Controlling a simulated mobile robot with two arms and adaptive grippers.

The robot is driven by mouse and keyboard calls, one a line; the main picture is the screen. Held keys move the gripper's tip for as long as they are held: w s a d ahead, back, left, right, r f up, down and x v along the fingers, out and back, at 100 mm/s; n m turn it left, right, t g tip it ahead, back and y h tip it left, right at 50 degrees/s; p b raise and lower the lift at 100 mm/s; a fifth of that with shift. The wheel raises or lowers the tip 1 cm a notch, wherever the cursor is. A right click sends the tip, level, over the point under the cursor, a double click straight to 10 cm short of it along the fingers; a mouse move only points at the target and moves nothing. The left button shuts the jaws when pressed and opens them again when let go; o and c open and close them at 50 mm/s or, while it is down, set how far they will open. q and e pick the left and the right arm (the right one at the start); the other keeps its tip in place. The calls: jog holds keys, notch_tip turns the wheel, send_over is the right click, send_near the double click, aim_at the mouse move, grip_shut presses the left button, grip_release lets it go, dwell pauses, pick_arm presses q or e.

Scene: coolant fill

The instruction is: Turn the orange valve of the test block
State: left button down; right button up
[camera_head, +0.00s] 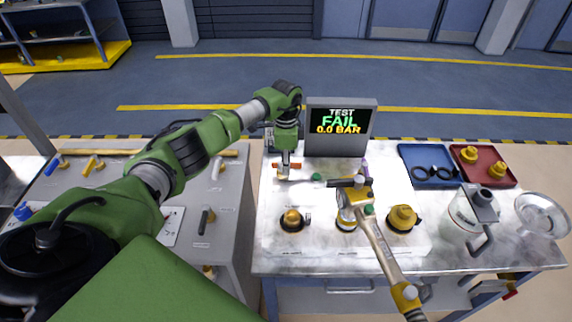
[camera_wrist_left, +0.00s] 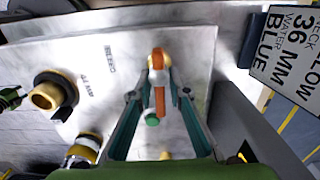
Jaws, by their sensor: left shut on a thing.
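The orange valve (camera_head: 278,165) is at the back left of the white test block (camera_head: 268,205), beside the screen. In the head view its handle lies roughly left to right. My left gripper (camera_head: 287,168) reaches down over it from above. In the left wrist view the orange handle (camera_wrist_left: 159,98) stands between the two fingers of the left gripper (camera_wrist_left: 158,97), which is shut on it. A green knob (camera_head: 316,177) is close by. The screen (camera_head: 340,125) reads TEST FAIL, 0.0 BAR. My right gripper does not show.
Brass fittings (camera_head: 292,219) stand on the block's front. Blue (camera_head: 420,182) and red (camera_head: 505,181) trays, a clear jug (camera_head: 465,215) and a metal bowl (camera_head: 541,214) are to the right.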

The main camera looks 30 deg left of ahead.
pick_arm(q)
jog(key=shift+w+a+r, duration=0.1)
jog(key=shift+r, duration=0.05)
jog(key=c, duration=1.9)
grip_release()
notch_tip(320, 180, up, 12)
jog(key=shift+f, duration=0.1)
